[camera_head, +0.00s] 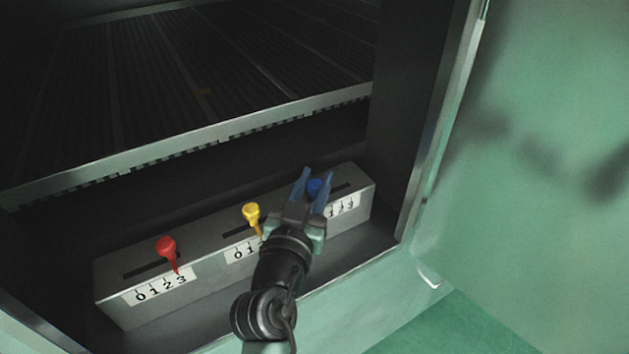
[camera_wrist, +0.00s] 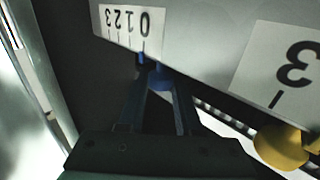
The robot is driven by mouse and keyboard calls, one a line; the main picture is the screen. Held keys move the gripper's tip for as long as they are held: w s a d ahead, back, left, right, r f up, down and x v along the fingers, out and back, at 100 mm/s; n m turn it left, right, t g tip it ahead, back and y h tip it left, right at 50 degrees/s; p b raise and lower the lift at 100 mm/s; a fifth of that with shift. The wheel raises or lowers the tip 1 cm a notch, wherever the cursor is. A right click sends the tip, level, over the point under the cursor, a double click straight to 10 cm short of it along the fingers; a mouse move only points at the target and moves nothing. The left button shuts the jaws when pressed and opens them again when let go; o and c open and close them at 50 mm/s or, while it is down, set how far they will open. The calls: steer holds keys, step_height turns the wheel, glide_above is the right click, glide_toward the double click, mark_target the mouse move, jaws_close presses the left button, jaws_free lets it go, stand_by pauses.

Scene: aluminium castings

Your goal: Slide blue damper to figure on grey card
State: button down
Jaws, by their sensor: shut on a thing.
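The blue damper knob (camera_head: 314,187) is at the right end of a grey slotted box (camera_head: 215,250) in the head view. My gripper (camera_head: 317,176) is shut on it, one finger on each side. In the wrist view the blue knob (camera_wrist: 160,77) sits between the fingertips of my gripper (camera_wrist: 159,85). Its thin blue pointer is close to the 0 end of the upside-down scale label (camera_wrist: 124,22), whose figures run 0 to 3. No separate grey card can be made out in either view.
A yellow knob (camera_head: 251,213) stands left of my gripper, and a red knob (camera_head: 166,246) farther left, near its 3. A dark slatted rack (camera_head: 200,85) lies behind. The cabinet's side wall (camera_head: 400,120) rises close on the right.

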mark_target(334, 190)
stand_by(0.6)
steer(key=w+d, duration=0.2)
steer(key=d, duration=0.1)
steer(key=shift+d+p, duration=0.3)
steer(key=c, duration=0.6)
jaws_free()
steer(key=b+v, duration=0.2)
steer(key=v, duration=1.1)
steer(key=shift+a, duration=0.1)
